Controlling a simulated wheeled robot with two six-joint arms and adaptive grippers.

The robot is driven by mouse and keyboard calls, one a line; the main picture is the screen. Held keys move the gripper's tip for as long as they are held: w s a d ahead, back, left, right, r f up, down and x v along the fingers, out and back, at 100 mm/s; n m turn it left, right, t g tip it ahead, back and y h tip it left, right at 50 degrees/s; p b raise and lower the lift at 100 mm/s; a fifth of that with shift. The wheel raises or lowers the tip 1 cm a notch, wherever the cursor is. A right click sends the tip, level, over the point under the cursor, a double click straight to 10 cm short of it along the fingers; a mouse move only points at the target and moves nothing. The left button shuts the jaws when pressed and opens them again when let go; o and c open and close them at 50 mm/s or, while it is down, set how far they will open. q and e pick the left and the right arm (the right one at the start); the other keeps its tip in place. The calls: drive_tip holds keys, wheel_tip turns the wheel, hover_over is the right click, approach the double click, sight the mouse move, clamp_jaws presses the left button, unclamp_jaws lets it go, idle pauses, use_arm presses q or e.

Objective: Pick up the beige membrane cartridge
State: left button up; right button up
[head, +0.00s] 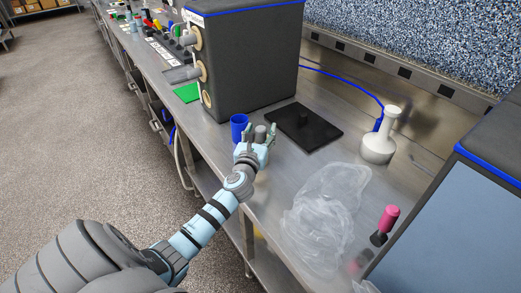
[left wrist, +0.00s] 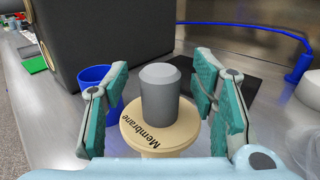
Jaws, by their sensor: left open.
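The beige membrane cartridge (left wrist: 130,128) shows in the left wrist view as a round disc marked "Membrane" with a grey cylindrical knob (left wrist: 160,95) on top. A beige stem shows below the disc; its base is hidden by my gripper. My left gripper (left wrist: 162,80) is open, with a teal-padded finger on each side of the cartridge and visible gaps to the knob. In the head view my left gripper (head: 259,138) is at the bench, and only the grey knob (head: 260,132) shows between its fingers. My right gripper is not in view.
A blue cup (head: 238,126) stands just left of the gripper. A black plate (head: 305,127) lies behind it, near a large dark machine (head: 250,60).

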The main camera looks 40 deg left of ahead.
use_arm(q)
drive_tip(key=shift+w+a, duration=0.15)
drive_tip(key=shift+w, duration=0.25)
drive_tip(key=shift+s, duration=0.1)
clamp_jaws()
drive_tip(key=shift+r, duration=0.15)
